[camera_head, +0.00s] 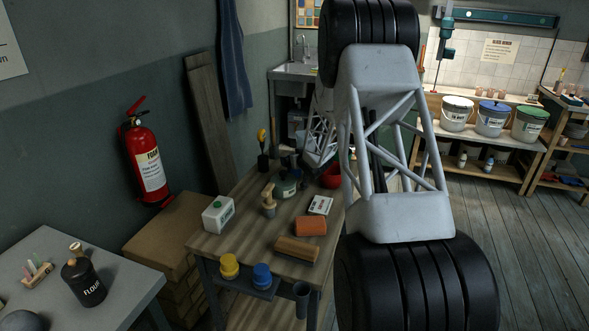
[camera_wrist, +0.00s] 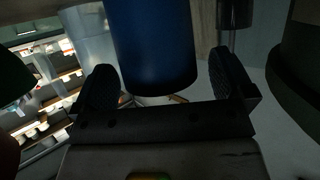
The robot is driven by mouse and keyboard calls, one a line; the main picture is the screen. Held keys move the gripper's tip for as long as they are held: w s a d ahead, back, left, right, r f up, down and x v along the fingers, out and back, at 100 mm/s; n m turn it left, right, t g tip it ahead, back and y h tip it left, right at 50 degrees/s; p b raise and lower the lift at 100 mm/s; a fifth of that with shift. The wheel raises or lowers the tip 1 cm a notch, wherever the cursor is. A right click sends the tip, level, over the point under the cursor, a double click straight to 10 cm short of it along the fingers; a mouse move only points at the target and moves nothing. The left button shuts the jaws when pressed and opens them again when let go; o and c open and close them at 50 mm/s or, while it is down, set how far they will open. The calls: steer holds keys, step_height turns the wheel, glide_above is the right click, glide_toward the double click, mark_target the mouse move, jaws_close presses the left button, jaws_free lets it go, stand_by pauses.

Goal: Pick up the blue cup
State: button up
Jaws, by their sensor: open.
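The blue cup (camera_wrist: 155,48) shows in the wrist view as a smooth dark blue cylinder, cut off by the top edge. My gripper (camera_wrist: 163,80) is open, with one dark ridged finger on each side of the cup. Gaps show between the cup and both fingers, wider on the right. In the head view I cannot make out the blue cup or my fingertips; my arm covers much of the table's right side.
The wooden table (camera_head: 232,248) holds a red bowl (camera_head: 331,176), a green pot (camera_head: 287,186), a wooden-handled tool (camera_head: 268,200), a white box (camera_head: 218,213), and clay blocks (camera_head: 309,226). Yellow (camera_head: 229,267) and blue (camera_head: 262,276) tubs stand at its front. A dark rounded object (camera_wrist: 300,75) is close on the wrist view's right.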

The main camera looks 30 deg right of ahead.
steer(key=shift+w+f, duration=0.15)
steer(key=shift+w, duration=0.25)
steer(key=shift+c, duration=0.2)
steer(key=c, duration=1)
steer(key=shift+r, duration=5)
